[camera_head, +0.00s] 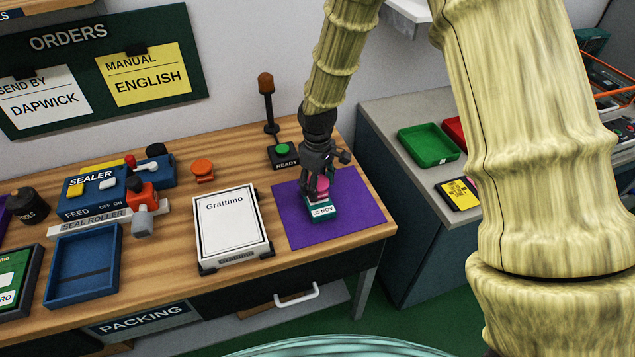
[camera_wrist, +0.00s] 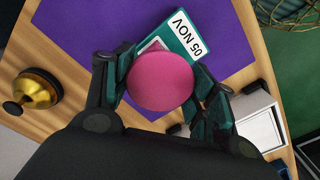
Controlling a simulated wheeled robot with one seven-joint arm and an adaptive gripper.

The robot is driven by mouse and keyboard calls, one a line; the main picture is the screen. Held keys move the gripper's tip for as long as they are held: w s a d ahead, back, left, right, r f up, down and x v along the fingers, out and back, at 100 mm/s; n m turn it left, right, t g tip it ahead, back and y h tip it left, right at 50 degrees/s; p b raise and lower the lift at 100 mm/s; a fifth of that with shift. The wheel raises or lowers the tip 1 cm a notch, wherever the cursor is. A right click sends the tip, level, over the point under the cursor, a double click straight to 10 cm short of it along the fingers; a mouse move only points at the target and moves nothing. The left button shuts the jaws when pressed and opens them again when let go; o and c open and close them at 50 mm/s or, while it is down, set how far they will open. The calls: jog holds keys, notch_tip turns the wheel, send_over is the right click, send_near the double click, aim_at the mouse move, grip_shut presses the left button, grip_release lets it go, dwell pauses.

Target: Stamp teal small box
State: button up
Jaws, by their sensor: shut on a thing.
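The teal small box (camera_head: 321,213) lies on the purple mat (camera_head: 350,219) at the right end of the packing table. Its white label reads "05 NOV"; the box also shows in the wrist view (camera_wrist: 183,36). My gripper (camera_head: 318,186) is right above the box, pointing down. In the wrist view my gripper (camera_wrist: 165,90) is shut on a stamp with a round pink knob (camera_wrist: 160,82). The stamp is over the box's top, next to the label. I cannot tell whether its face touches the box.
A green "READY" button (camera_head: 284,151) and an orange knob (camera_head: 203,168) are behind. A blue tray (camera_head: 112,285) and the sealer (camera_head: 95,186) are at left. Green tray (camera_head: 428,146) stands on the right counter.

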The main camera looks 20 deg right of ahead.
jog(key=shift+s+f, duration=0.1)
jog(key=shift+f, duration=0.5)
dwell(2.3)
jog(key=shift+r+p, duration=2.85)
jog(key=shift+r, duration=0.75)
